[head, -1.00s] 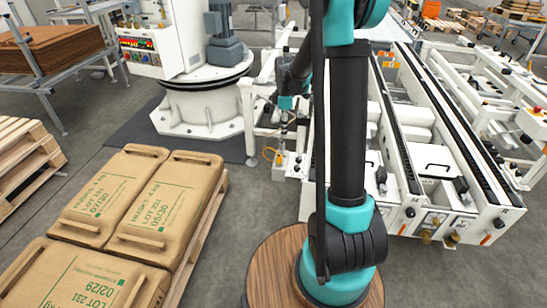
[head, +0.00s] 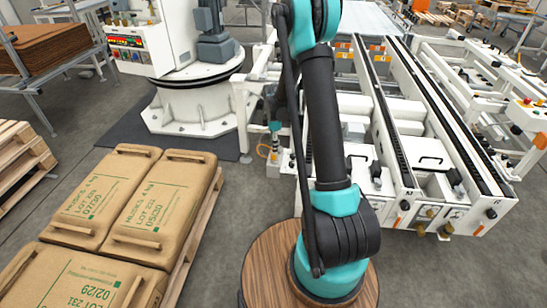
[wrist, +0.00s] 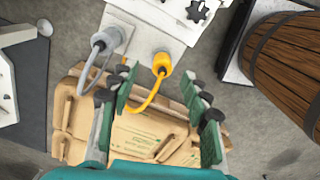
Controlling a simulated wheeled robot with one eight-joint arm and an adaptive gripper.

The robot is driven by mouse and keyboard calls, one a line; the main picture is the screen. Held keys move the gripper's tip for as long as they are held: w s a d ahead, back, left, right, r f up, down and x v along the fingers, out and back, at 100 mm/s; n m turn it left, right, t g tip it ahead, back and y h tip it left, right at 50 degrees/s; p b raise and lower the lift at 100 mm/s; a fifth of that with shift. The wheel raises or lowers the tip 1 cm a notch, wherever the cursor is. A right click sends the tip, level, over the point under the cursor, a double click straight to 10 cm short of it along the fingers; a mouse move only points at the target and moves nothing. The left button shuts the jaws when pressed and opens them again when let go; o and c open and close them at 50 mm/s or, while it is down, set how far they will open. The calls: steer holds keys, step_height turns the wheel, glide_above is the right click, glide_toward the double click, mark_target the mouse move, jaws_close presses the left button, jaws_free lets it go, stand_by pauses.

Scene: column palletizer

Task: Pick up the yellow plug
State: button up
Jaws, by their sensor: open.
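The yellow plug (wrist: 161,62) stands on a pale panel at the top middle of the wrist view, with a yellow cable curving down from it. In the head view the yellow cable (head: 263,151) shows beside a white post; the plug itself is hard to make out there. My gripper (wrist: 160,79) is open and empty, its two green-padded fingers apart on either side of the cable, with the plug just beyond the tips. In the head view my gripper (head: 275,127) is small and partly hidden by my arm.
A grey plug (wrist: 107,39) with a grey cable is left of the yellow one. Brown sacks (head: 152,210) lie on a pallet at the left. A white machine pedestal (head: 195,105) and the conveyor frame (head: 400,110) stand close by.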

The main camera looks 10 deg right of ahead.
mark_target(274, 156)
steer(key=shift+s+a+f, duration=0.1)
steer(key=shift+s+f, duration=0.05)
steer(key=shift+f, duration=2.55)
jaws_close()
